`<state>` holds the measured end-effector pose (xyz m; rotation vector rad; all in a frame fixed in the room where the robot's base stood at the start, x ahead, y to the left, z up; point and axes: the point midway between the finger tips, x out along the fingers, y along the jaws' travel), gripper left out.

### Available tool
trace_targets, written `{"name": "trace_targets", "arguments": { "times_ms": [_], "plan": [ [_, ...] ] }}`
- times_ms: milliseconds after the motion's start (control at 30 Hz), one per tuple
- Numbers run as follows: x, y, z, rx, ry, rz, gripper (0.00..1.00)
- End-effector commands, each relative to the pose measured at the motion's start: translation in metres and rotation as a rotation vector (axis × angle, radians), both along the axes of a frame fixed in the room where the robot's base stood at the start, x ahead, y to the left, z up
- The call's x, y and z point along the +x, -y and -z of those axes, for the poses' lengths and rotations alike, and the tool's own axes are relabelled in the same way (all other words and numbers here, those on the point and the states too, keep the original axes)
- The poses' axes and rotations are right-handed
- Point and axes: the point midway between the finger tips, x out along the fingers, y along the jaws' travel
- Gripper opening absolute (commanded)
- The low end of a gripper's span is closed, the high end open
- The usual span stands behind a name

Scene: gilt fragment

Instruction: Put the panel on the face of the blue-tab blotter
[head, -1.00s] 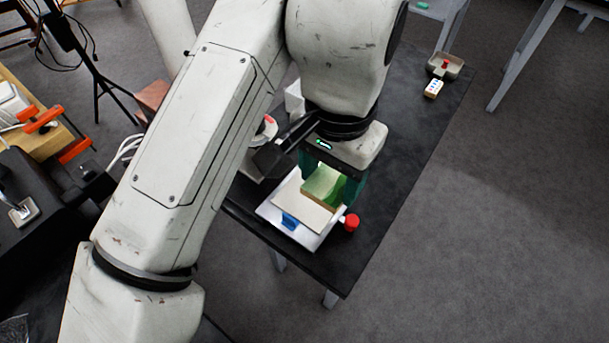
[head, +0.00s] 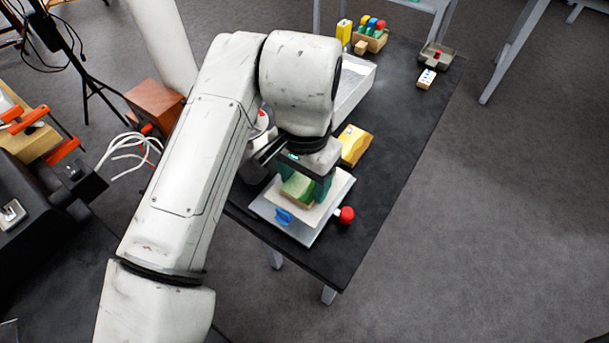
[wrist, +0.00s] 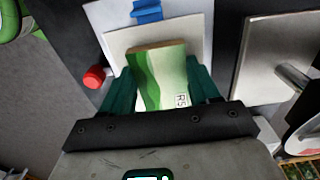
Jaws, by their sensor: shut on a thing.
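The panel (head: 297,190) is a small block with a green and pale striped face and a wooden edge. In the wrist view the panel (wrist: 160,75) shows an "R5" label. My gripper (head: 305,187) is shut on it, one teal finger on each side. The blue-tab blotter (head: 322,211) is a cream pad on a pale metal plate, with a blue tab (head: 284,216) at its near edge; the tab also shows in the wrist view (wrist: 147,11). The panel is over the cream face, within its outline. I cannot tell whether it touches.
A red knob (head: 347,214) stands at the blotter's right side. A yellow block (head: 354,145) and a white tray (head: 352,88) lie behind. Another plate with a handle (wrist: 285,60) shows right in the wrist view. The dark table (head: 400,130) is clear to the right.

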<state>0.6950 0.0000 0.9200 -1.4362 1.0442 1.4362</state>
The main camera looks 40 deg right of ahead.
Motion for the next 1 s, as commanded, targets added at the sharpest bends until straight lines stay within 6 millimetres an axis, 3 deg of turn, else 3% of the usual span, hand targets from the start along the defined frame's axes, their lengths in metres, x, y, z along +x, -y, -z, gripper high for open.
{"name": "trace_targets", "arguments": {
  "times_ms": [167,200,433,767,1000],
  "plan": [
    [0.000,0.000,0.004,0.000,-0.001,0.000,0.31],
    [0.000,0.000,0.003,0.000,0.000,0.000,0.65],
    [0.000,0.000,0.002,0.000,0.000,0.000,0.86],
    [0.000,0.000,-0.004,0.000,0.001,0.000,0.86],
    [0.001,0.000,-0.043,0.000,0.003,0.001,0.86]
  ]
}}
